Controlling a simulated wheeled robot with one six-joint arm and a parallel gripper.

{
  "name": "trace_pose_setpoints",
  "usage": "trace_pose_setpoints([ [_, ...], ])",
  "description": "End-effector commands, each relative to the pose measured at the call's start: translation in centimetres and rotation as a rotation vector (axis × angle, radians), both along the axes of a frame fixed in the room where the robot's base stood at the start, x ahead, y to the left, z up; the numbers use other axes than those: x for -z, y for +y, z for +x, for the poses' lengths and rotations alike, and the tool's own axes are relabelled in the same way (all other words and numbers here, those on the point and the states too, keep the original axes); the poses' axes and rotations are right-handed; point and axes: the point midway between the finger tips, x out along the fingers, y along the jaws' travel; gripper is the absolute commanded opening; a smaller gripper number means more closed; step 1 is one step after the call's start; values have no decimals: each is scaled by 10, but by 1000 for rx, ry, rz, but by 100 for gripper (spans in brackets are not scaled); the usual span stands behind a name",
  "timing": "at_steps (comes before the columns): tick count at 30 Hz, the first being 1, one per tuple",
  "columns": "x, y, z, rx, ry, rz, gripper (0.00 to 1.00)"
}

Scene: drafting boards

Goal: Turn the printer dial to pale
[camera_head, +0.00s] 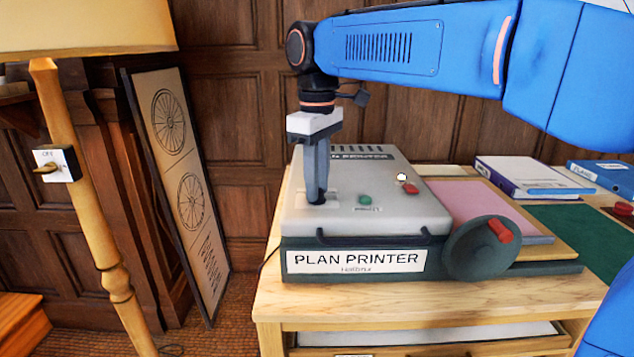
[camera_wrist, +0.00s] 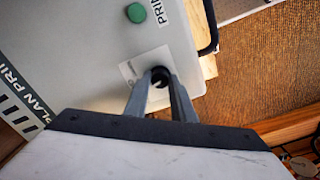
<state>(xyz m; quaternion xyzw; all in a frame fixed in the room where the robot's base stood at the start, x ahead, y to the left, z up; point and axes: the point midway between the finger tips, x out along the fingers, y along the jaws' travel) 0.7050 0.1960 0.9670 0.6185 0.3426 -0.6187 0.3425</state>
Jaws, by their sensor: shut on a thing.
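The plan printer (camera_head: 352,262) is a grey box with a dark front on a wooden table. Its dial (camera_wrist: 160,76) is a small black knob on a white label plate (camera_wrist: 135,66) on the printer's top. My gripper (camera_head: 317,199) points straight down at the left of the printer's top, and its fingers (camera_wrist: 160,88) are shut on the dial. The fingers hide most of the dial in the head view. The dial's pointer and the words on its label cannot be read.
A green button (camera_head: 365,199) sits right of the dial, and a red knob (camera_head: 411,188) farther right. A dark wheel with a red handle (camera_head: 500,230) is on the printer's front right. A lamp (camera_head: 100,235) with a switch stands left. Binders (camera_head: 535,177) lie behind right.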

Motion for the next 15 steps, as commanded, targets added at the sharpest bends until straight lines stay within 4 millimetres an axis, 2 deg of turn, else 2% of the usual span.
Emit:
trace_pose_setpoints([
  [15, 0, 0, 0, -430, -1, 0, 0],
])
